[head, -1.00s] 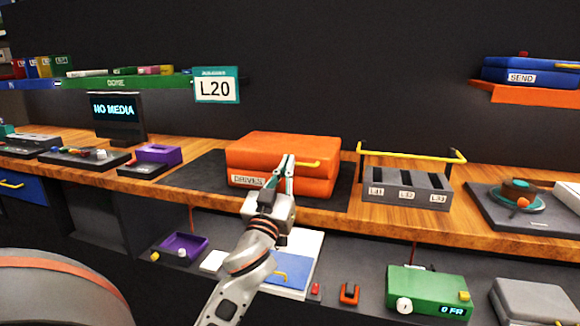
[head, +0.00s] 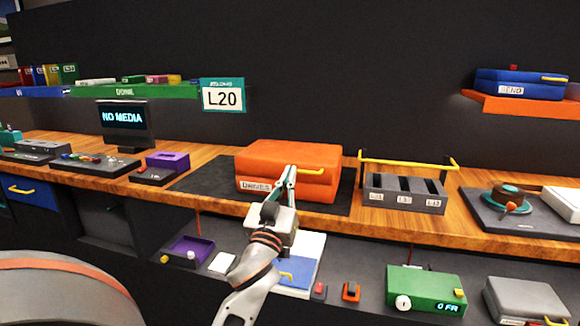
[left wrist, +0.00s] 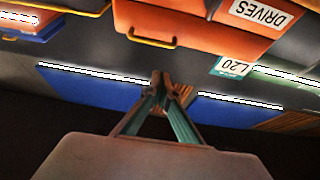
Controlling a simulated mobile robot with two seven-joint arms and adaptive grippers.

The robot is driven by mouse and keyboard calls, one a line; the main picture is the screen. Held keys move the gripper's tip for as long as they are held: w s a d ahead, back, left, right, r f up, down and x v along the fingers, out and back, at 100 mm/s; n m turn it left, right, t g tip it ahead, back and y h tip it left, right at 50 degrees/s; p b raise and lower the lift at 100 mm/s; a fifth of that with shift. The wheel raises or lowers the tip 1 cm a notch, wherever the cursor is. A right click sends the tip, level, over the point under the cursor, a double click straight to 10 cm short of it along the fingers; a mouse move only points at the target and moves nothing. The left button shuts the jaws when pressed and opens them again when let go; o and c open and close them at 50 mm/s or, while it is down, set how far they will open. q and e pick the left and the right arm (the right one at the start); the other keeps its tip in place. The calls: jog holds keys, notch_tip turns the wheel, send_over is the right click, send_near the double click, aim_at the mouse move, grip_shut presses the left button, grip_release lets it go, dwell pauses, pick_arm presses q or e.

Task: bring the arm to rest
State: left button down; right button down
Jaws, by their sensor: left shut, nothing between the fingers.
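My left gripper (head: 288,178) is shut and empty in the head view. It is held in front of an orange case (head: 290,160) labelled DRIVES, which lies closed on a dark mat on the wooden bench. From the head view I cannot tell the exact gap between fingertips and case. In the left wrist view the gripper's fingertips (left wrist: 166,85) meet, with nothing between them. The orange case (left wrist: 195,22) with its yellow handle shows there upside down, beyond the fingertips. My right gripper is in neither view.
A slotted grey rack (head: 404,192) with a yellow bar stands right of the case. The purple box (head: 168,161) and monitor (head: 124,117) stand left. A lower shelf holds a purple tray (head: 190,250), a blue-and-white item (head: 300,270) and a green device (head: 426,288).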

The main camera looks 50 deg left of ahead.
pick_arm(q)
jog(key=v, duration=0.5)
